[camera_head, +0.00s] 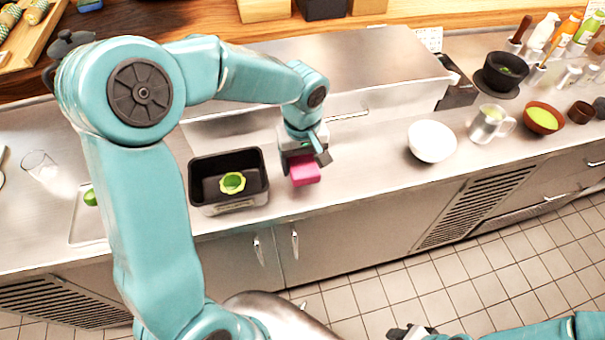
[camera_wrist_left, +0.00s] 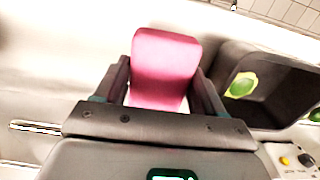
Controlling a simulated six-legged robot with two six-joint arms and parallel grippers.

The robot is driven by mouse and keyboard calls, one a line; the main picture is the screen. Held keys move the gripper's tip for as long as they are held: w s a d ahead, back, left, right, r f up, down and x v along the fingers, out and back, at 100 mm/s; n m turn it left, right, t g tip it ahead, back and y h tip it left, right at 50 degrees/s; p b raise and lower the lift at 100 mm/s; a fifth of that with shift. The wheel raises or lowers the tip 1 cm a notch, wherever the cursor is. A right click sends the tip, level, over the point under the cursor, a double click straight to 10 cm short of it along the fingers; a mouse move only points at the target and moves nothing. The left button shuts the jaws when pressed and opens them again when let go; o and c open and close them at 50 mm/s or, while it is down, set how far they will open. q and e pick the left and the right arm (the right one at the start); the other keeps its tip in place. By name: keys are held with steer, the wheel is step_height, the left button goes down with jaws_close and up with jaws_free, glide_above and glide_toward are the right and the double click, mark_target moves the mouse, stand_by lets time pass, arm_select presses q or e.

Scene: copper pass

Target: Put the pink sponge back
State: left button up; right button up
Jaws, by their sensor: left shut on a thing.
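The pink sponge (camera_head: 305,171) is held in my left gripper (camera_head: 302,156), over the steel counter to the right of a black bin. In the left wrist view the sponge (camera_wrist_left: 164,62) sits between the two fingers of my left gripper (camera_wrist_left: 160,88), which are shut on it. Whether the sponge touches the counter is hard to tell. My right gripper (camera_head: 408,332) shows only in part at the bottom edge of the head view, low over the floor, and its jaws are not clear.
The black bin (camera_head: 205,170) holds a green and yellow item (camera_head: 232,183). A white bowl (camera_head: 432,141), a metal jug (camera_head: 489,124) and a reddish bowl (camera_head: 543,118) stand to the right. The counter between sponge and white bowl is clear. A drinking glass (camera_head: 40,166) stands at left.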

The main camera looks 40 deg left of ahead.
arm_select(q)
step_height(320, 180, down, 6)
steer(key=shift+a+r, duration=0.1)
stand_by(0.4)
steer(key=shift+f, duration=0.2)
steer(key=o, duration=1)
steer(key=shift+r, duration=0.1)
steer(key=shift+r, duration=0.1)
